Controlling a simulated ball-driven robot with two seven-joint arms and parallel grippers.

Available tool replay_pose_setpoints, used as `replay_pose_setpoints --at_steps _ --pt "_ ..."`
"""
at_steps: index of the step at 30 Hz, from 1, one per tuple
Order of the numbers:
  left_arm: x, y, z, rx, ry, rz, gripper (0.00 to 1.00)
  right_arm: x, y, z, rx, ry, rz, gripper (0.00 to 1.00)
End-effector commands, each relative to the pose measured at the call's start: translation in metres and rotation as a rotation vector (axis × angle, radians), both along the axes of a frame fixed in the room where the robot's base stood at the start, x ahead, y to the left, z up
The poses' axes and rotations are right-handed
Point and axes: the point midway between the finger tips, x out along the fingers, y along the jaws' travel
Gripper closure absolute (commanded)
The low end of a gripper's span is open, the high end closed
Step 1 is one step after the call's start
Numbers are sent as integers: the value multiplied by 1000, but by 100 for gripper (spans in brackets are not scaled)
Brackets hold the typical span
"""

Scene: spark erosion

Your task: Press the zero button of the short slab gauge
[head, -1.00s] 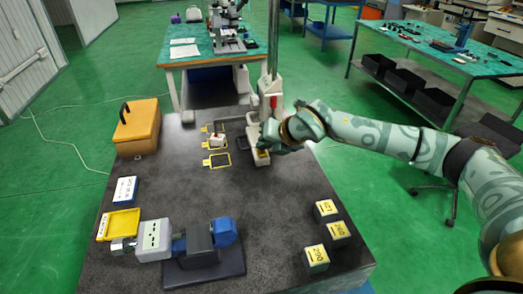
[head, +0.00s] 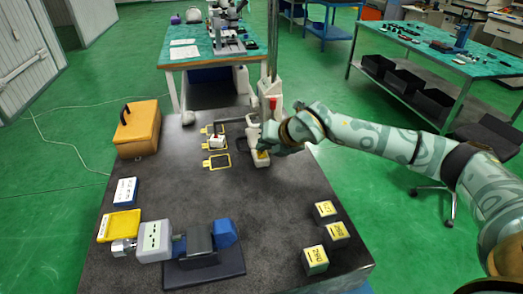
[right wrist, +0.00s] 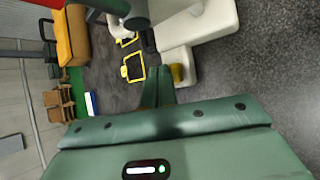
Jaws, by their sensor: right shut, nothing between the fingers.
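A white gauge stand (head: 270,88) with a tall column rises at the back of the dark table. Its pale base (head: 252,134) carries a small yellow block (head: 262,154). The stand (right wrist: 200,25) and yellow block (right wrist: 177,73) also show in the right wrist view. My right gripper (head: 266,146) is shut and empty, just beside the base and close to the yellow block; contact cannot be told. In the right wrist view its fingers (right wrist: 160,78) are together near the block. I cannot make out a zero button. My left gripper is out of view.
Yellow-outlined frames (head: 217,161) and a small white piece (head: 217,142) lie left of the gauge. A blue-grey vise (head: 200,240) lies in front, and yellow-topped blocks (head: 315,261) stand front right. An orange case (head: 137,130) stands back left. The table's middle is clear.

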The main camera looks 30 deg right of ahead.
Motion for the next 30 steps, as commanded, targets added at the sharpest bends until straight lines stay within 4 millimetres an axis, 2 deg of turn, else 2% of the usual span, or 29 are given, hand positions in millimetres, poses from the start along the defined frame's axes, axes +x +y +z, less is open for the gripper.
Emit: replay_pose_setpoints --at_steps 8,23,30 --pt "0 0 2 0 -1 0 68 0 0 3 0 -1 -1 100" --pt "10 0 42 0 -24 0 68 0 0 59 1 -3 0 100" --pt "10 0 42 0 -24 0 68 0 0 59 0 0 0 100"
